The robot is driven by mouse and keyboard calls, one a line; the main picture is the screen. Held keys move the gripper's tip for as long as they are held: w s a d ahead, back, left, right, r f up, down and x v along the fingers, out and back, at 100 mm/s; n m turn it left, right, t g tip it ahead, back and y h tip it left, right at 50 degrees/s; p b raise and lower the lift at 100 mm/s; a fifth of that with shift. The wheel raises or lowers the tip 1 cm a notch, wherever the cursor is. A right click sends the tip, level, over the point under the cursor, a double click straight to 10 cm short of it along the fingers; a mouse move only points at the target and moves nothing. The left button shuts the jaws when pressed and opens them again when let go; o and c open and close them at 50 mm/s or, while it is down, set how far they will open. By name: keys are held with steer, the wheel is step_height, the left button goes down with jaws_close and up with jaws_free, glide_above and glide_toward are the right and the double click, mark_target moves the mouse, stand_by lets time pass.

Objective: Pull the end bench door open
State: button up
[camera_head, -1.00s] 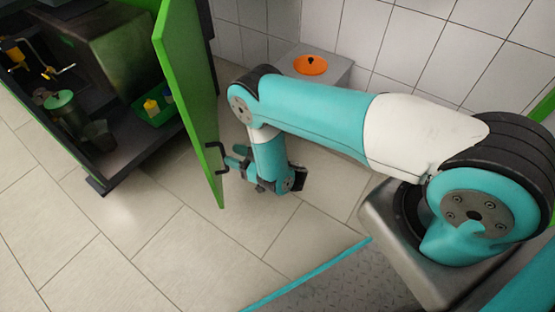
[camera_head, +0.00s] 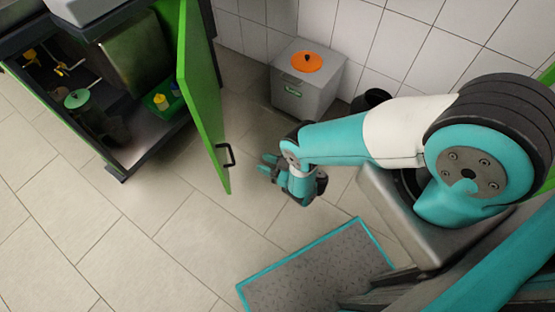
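The green end bench door (camera_head: 203,95) stands wide open, swung out from the bench, and the dark inside shows to its left. Its black handle (camera_head: 227,156) is on the outer face near the free edge. My gripper (camera_head: 266,163) is to the right of the handle, apart from it, with its teal fingers pointing left towards the door. The fingers look spread with nothing between them.
Inside the bench are a green tray (camera_head: 168,108) with a yellow bottle and a green-lidded container (camera_head: 78,99). The floor in front of the bench is clear.

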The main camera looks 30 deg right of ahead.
steer(key=shift+p+v, duration=0.85)
steer(key=shift+v, duration=1.25)
